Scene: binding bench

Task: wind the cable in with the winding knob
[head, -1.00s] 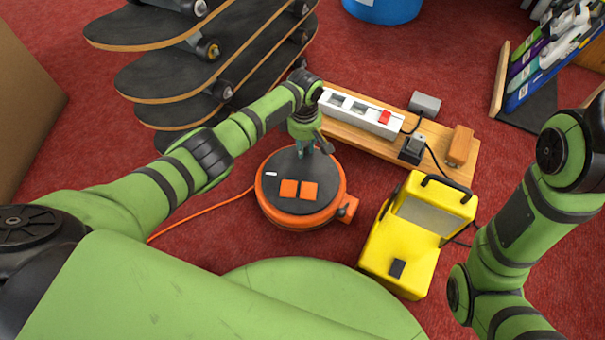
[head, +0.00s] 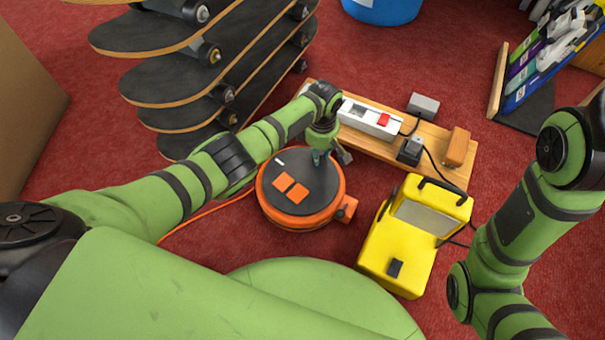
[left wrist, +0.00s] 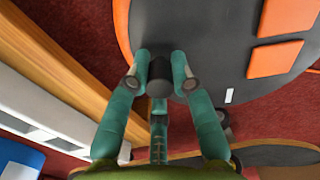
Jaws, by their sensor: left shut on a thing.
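The cable reel (head: 303,215) is a round orange drum with a dark grey disc on top, lying on the red carpet. The disc bears two orange squares (head: 290,189) and a white mark. Its winding knob (left wrist: 158,76) is a short dark grey peg near the disc's rim, seen in the left wrist view. My left gripper (head: 318,157) is shut on the knob, with its teal fingers around it. The fingers (left wrist: 159,72) hide part of the knob. The orange cable (head: 205,211) runs off to the left, passing behind my left arm. My right gripper is out of view.
A wooden board (head: 436,154) with a white power strip (head: 369,119) lies just behind the reel. A yellow case (head: 400,249) stands close on the right. Stacked skateboards (head: 185,75) stand at the back left.

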